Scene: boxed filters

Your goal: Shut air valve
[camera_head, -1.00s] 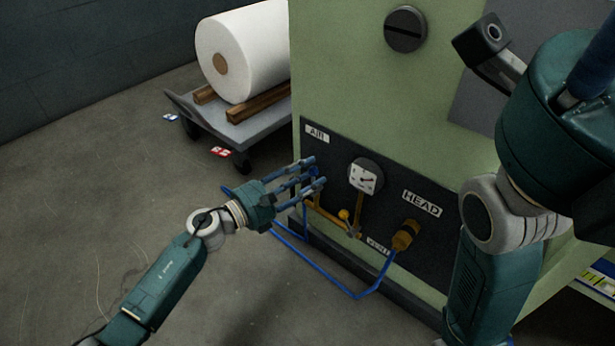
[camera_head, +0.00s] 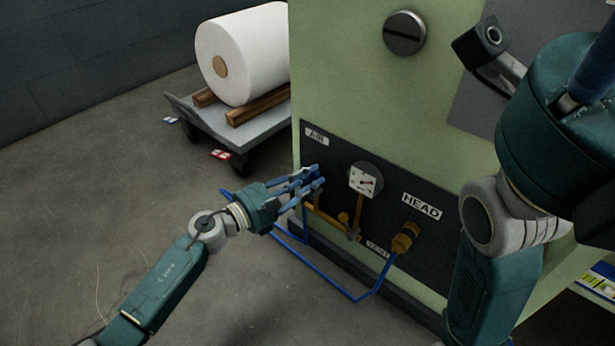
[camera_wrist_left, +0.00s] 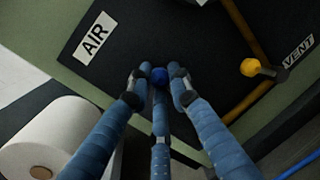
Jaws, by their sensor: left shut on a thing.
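The blue air valve knob (camera_wrist_left: 159,76) sits on the dark panel below the AIR label (camera_wrist_left: 93,38). In the left wrist view my left gripper (camera_wrist_left: 158,88) has its blue fingers closed around the knob. In the head view the left gripper (camera_head: 314,180) is at the panel's left end under the AIR label (camera_head: 317,136), and its fingers mostly hide the valve. My right arm shows at the right of the head view, but its fingers do not show clearly.
A white gauge (camera_head: 363,181), a brass HEAD fitting (camera_head: 405,238) and a yellow knob (camera_wrist_left: 250,67) near the VENT label (camera_wrist_left: 298,51) share the panel. Blue hose (camera_head: 330,283) runs below. A cart (camera_head: 246,130) with a white roll (camera_head: 245,52) stands behind; floor at left is clear.

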